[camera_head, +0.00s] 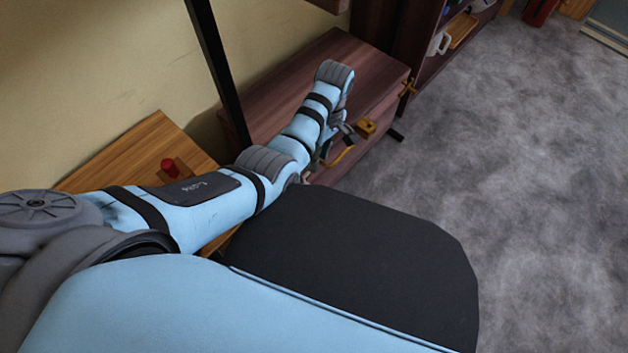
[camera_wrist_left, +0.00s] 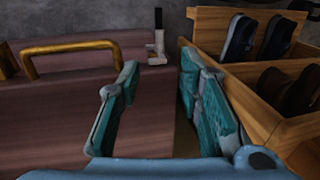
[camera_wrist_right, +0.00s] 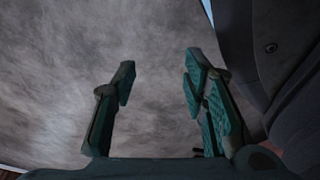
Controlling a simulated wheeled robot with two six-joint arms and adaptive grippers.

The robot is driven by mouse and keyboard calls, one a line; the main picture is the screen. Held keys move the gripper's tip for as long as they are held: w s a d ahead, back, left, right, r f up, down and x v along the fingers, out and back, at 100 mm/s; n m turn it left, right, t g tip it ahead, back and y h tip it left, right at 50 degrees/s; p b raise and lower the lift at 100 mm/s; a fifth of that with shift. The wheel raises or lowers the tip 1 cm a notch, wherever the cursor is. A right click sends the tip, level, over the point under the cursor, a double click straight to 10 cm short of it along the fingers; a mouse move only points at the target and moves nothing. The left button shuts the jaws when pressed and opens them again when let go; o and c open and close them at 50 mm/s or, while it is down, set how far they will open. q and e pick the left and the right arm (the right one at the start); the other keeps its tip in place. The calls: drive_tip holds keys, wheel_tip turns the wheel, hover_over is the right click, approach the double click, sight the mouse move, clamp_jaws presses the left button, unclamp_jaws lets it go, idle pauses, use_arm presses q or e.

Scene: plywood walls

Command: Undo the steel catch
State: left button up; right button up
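The steel catch (camera_wrist_left: 156,55) shows in the left wrist view as a small pale plate with an upright black-and-silver lever. It sits on the reddish-brown wooden chest (camera_wrist_left: 80,110), near its right end. My left gripper (camera_wrist_left: 158,85) is open and empty, with the catch beyond the gap between its fingertips and apart from them. In the head view my left arm reaches over the chest (camera_head: 290,85), and the left gripper (camera_head: 345,137) is partly hidden by its wrist. I cannot make out the catch there. My right gripper (camera_wrist_right: 160,85) is open and empty above the grey floor.
A brass handle (camera_wrist_left: 70,55) is on the chest, left of the catch. A wooden rack (camera_wrist_left: 245,85) holding dark shoes stands close on the right of the left gripper. A wooden board with a red knob (camera_head: 170,165) is by the wall. Grey floor (camera_head: 500,180) lies open on the right.

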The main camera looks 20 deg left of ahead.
use_arm(q)
drive_tip(key=b, duration=0.3)
hover_over(311, 186)
drive_tip(key=w, duration=0.1)
wheel_tip(311, 186, down, 6)
drive_tip(key=f+b, duration=0.1)
drive_tip(key=f, duration=0.2)
drive_tip(key=f+b, duration=0.1)
drive_tip(key=f, duration=0.1)
drive_tip(key=shift+s+d+f+b, duration=0.1)
drive_tip(key=shift+s+f+b, duration=0.1)
drive_tip(key=shift+s+b, duration=0.2)
drive_tip(key=shift+f, duration=0.15)
use_arm(e)
drive_tip(key=w+a+r, duration=0.2)
drive_tip(key=w+r, duration=0.4)
drive_tip(key=w, duration=0.1)
drive_tip(key=shift+a, duration=0.25)
use_arm(q)
clamp_jaws()
